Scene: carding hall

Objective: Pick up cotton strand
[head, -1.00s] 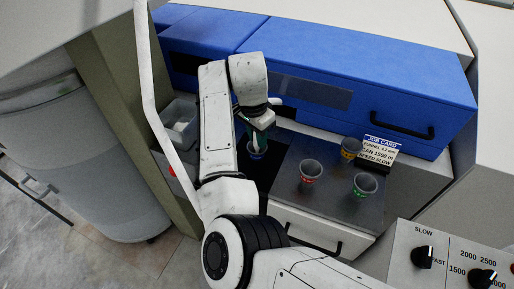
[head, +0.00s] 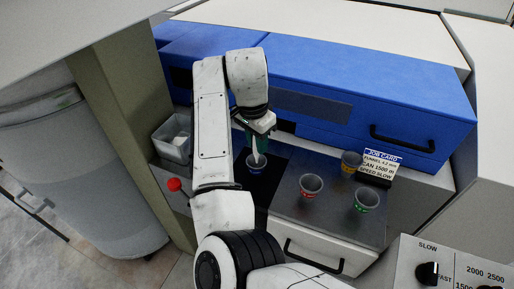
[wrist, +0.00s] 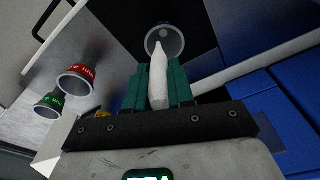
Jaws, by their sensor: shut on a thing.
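My gripper (head: 259,143) has teal fingers, shut on the white cotton strand (head: 258,158). In the wrist view, the strand (wrist: 158,78) stands between the fingers, its tapered tip pointing away from the palm. A grey cup with a blue band (head: 256,170) is just below the strand in the head view. The wrist view shows its round mouth (wrist: 166,38) beyond the tip. I cannot tell whether the tip is over or inside the mouth.
Cups with red (head: 311,186), green (head: 366,200) and yellow (head: 351,162) bands stand right on a metal top. A job card (head: 382,163) is behind them. A blue machine (head: 340,90) blocks the back. A grey bin (head: 174,140) and red knob (head: 173,184) are left.

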